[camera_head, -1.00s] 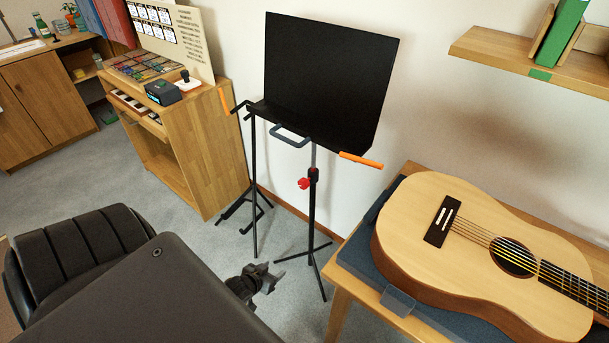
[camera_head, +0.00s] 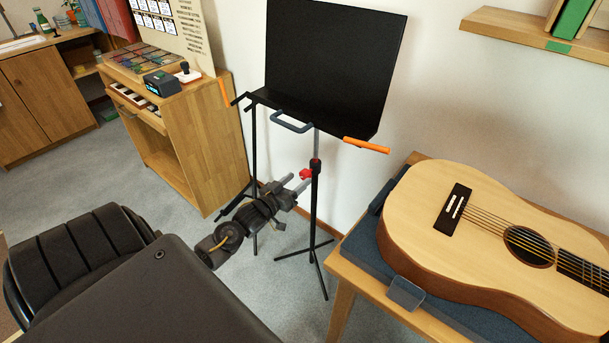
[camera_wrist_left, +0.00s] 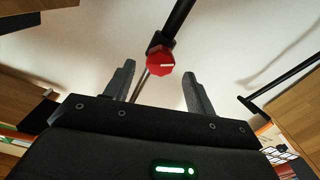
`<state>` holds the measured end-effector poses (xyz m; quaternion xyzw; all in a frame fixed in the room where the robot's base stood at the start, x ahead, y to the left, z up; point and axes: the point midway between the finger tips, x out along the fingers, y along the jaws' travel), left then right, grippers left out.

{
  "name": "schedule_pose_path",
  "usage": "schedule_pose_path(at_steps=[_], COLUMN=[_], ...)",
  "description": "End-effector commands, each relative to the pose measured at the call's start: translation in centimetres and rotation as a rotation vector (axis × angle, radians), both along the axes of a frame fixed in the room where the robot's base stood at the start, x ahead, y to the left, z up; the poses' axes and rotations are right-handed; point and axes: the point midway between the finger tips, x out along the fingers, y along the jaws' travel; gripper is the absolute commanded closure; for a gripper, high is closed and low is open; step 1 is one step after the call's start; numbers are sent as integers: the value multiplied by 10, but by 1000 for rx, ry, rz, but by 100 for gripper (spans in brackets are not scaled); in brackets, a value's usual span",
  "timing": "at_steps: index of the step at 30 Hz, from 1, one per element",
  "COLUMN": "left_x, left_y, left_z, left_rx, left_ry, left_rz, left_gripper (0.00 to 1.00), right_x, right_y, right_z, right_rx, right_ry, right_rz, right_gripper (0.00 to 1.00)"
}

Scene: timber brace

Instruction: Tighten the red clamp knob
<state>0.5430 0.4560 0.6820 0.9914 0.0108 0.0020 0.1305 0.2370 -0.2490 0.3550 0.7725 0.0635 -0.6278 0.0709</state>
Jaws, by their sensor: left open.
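The red clamp knob (camera_head: 306,174) sits on the shaft of the black music stand (camera_head: 330,60), below its desk. My left gripper (camera_head: 296,184) is just left of and slightly below the knob in the head view, with its fingers pointing toward it. In the left wrist view the knob (camera_wrist_left: 160,61) is a red faceted disc with a pale line on its face. It shows ahead, between and a little beyond the two open fingertips (camera_wrist_left: 158,72). The fingers look empty. My right gripper is not in view.
A guitar (camera_head: 490,230) lies on a padded wooden table at the right. A wooden cabinet (camera_head: 200,150) stands left of the stand. A shelf (camera_head: 525,35) is at the upper right.

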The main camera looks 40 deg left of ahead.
Motion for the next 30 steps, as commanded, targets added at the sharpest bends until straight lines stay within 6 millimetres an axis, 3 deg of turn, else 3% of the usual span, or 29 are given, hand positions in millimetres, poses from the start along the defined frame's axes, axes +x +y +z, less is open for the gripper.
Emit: schedule_pose_path(at_steps=[3,9,20,30], left_x=[21,42,46,46], left_y=[0,0,1,1], left_z=[0,-1,-1,-1], left_rx=[0,0,0,0], left_ry=[-2,1,2,2], left_rz=[0,0,-1,-1], left_gripper=[45,45,45,88], right_x=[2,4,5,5], right_y=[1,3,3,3], right_z=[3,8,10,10], right_rx=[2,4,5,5], right_ry=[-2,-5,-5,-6], right_rz=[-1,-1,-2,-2], right_gripper=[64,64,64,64])
